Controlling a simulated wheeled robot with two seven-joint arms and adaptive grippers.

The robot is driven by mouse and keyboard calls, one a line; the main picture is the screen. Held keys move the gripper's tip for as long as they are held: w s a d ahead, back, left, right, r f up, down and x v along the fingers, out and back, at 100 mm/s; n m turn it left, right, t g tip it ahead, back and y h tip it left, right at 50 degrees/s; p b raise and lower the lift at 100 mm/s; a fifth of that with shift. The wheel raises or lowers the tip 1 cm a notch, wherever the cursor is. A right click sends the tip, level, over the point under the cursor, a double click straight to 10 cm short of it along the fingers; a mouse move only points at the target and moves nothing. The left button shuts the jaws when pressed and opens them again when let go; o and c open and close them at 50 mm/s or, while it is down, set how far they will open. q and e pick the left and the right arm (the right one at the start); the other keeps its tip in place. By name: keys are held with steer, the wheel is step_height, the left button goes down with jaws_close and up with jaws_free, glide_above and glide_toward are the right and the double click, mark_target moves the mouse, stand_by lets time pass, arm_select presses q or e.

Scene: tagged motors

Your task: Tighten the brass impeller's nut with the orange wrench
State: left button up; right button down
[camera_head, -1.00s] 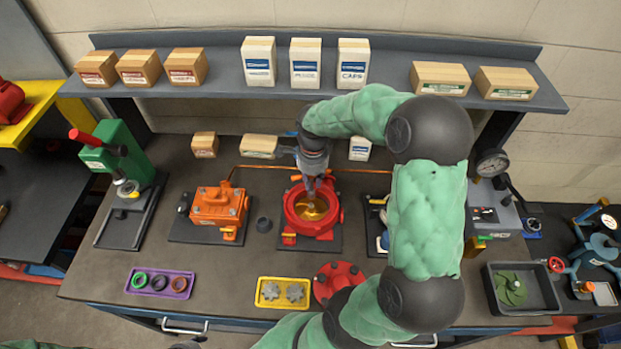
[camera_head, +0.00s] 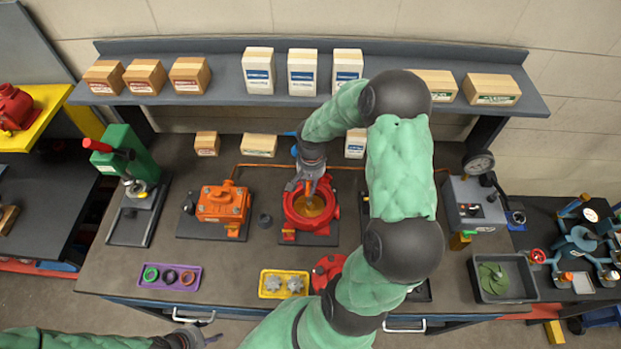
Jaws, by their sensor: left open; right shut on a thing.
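The brass impeller (camera_head: 308,208) sits inside the round red housing (camera_head: 328,222) at the middle of the bench, partly covered by my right gripper. My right gripper (camera_head: 310,192) points down over the impeller's middle. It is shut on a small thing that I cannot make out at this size. The nut is too small or too covered to tell. I cannot pick out the orange wrench in this view. My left gripper (camera_head: 210,338) is open and empty at the bottom edge, in front of the bench and away from the impeller.
An orange motor (camera_head: 221,204) stands left of the housing. A purple tray (camera_head: 168,287) with rings and a yellow tray (camera_head: 262,290) with grey parts lie at the front. A grey bin (camera_head: 520,290) is at right. My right arm covers the bench right of the housing.

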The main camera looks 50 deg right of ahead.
steer(key=n, duration=0.4)
steer(key=n+p, duration=0.1)
steer(key=n, duration=0.1)
steer(key=shift+f, duration=0.35)
steer(key=n, duration=0.2)
steer(key=n+p, duration=0.1)
steer(key=n, duration=0.3)
steer(key=shift+w+f+n, duration=0.2)
steer(key=shift+f+n, duration=0.1)
steer(key=shift+f, duration=0.1)
steer(key=shift+f, duration=0.1)
steer(key=shift+f+b, duration=1)
steer(key=shift+f, duration=0.15)
